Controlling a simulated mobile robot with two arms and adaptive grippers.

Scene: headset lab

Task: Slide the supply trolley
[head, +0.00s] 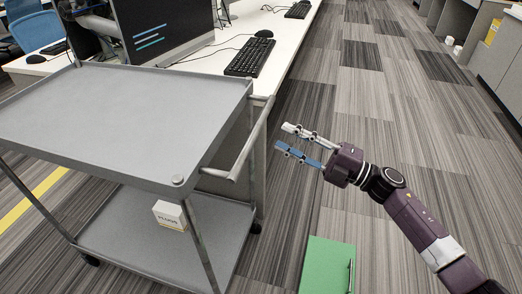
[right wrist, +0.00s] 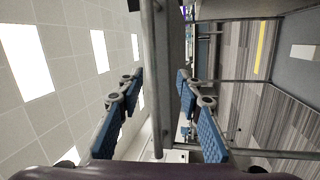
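The supply trolley (head: 125,105) is grey, with a flat, bare top shelf and a lower shelf, and fills the left of the head view. Its push handle (head: 250,145) sticks out on the right side. My right gripper (head: 281,137) is open and empty, just right of the handle and apart from it in the head view. In the right wrist view the handle bar (right wrist: 157,95) shows between the spread fingers of the right gripper (right wrist: 160,76), beyond the tips; no contact is visible. My left gripper is not in view.
A small white labelled box (head: 170,215) is on the lower shelf. A white desk (head: 215,60) with a monitor (head: 165,30) and keyboard (head: 250,57) stands behind the trolley. A green flat object (head: 325,265) is at bottom centre. Carpet on the right (head: 420,120) is clear.

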